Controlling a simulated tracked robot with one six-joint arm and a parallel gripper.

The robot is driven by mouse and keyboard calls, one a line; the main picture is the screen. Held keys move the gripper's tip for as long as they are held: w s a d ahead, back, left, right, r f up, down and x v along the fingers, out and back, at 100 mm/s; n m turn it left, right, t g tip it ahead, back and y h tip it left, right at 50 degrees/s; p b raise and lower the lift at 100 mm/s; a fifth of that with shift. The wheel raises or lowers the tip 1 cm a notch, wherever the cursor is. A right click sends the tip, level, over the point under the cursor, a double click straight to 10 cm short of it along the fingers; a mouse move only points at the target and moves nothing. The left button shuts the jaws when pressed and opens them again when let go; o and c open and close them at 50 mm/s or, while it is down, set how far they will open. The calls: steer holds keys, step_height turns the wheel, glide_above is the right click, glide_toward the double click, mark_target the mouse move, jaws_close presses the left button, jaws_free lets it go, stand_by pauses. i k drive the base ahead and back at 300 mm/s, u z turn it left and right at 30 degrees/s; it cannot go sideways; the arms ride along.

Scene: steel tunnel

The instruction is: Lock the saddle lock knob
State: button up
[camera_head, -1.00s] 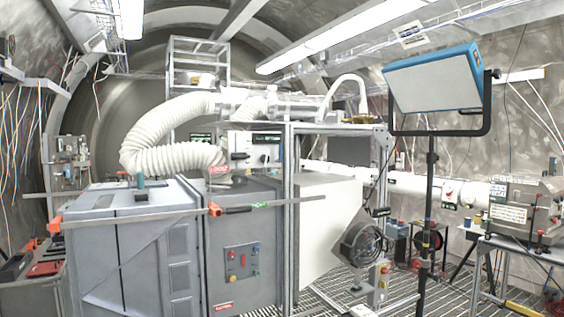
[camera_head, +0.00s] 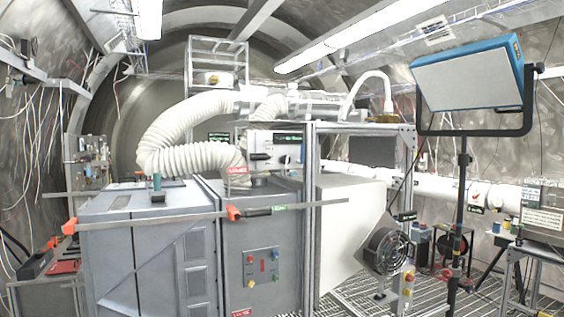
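I cannot pick out the saddle lock knob with certainty in the head view. A grey cabinet (camera_head: 160,250) stands at the front left, with a teal cylinder (camera_head: 157,184) upright on its top. A bar with an orange end piece (camera_head: 235,212) crosses the cabinet front. Beside it, a darker grey cabinet carries a small control panel (camera_head: 262,266) with red, yellow and green buttons. My gripper is not in view.
A blue-framed lamp (camera_head: 470,75) stands on a black tripod stand (camera_head: 461,200) at right. A round fan (camera_head: 387,250) sits left of the stand. A white ribbed hose (camera_head: 190,155) arches over the cabinets. Slatted floor (camera_head: 350,305) shows at lower right.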

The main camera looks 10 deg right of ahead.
mark_target(286, 160)
steer(key=i, duration=1.45)
steer(key=z, duration=0.05)
